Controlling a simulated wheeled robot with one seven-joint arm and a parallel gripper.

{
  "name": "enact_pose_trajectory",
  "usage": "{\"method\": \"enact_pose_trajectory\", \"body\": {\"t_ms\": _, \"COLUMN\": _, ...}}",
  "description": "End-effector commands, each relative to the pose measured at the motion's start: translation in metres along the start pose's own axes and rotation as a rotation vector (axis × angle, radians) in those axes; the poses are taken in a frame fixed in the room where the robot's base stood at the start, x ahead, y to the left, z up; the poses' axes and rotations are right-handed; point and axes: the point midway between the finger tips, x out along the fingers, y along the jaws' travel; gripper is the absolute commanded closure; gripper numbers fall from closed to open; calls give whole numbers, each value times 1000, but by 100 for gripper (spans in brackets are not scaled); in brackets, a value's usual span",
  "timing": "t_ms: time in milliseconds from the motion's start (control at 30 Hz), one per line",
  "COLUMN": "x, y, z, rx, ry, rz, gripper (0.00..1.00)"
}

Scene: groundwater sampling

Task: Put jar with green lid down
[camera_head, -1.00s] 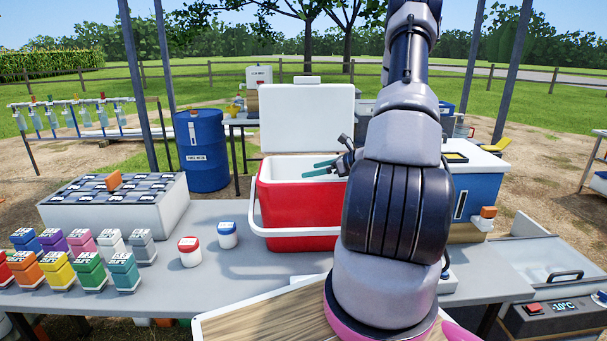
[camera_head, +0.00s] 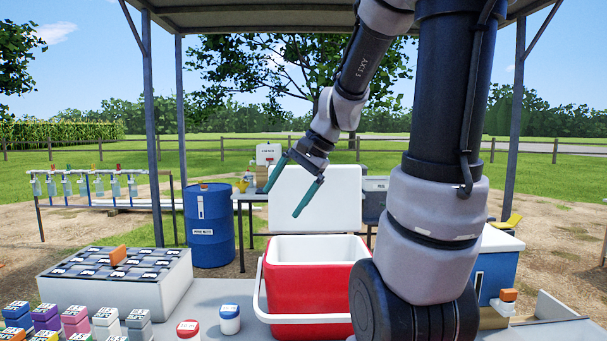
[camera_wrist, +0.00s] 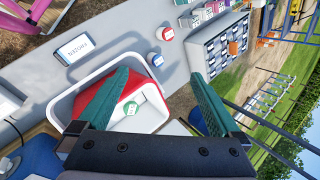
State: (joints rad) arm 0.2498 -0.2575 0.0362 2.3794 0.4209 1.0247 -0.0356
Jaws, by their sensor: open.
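A jar with a green lid (camera_wrist: 130,108) sits inside the open cooler in the wrist view, lid facing up. The red cooler (camera_head: 310,290) with white inner walls stands on the table, its white lid raised behind it. Its white rim shows in the wrist view (camera_wrist: 62,108).
A red-lidded jar (camera_head: 188,330) and a blue-lidded jar (camera_head: 230,320) stand left of the cooler. A white rack (camera_head: 100,290) and several coloured bottles are further left. A blue box (camera_head: 497,275) stands to the right. A blue barrel (camera_head: 209,230) is behind the table.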

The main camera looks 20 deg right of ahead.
Motion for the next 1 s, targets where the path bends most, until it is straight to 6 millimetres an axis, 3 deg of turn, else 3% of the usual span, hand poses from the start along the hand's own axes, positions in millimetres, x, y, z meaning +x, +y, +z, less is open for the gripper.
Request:
{"method": "enact_pose_trajectory", "body": {"t_ms": 33, "x": -14, "y": 1, "z": 17, "rx": -98, "ry": 46, "rz": 9, "gripper": 0}}
{"method": "enact_pose_trajectory", "body": {"t_ms": 200, "x": -53, "y": 16, "z": 52, "rx": -380, "ry": 201, "rz": 47, "gripper": 0}}
{"method": "enact_pose_trajectory", "body": {"t_ms": 400, "x": -81, "y": 30, "z": 69, "rx": -569, "ry": 325, "rz": 58, "gripper": 0}}
{"method": "enact_pose_trajectory", "body": {"t_ms": 1000, "x": -87, "y": 33, "z": 72, "rx": -608, "ry": 355, "rz": 62, "gripper": 0}}
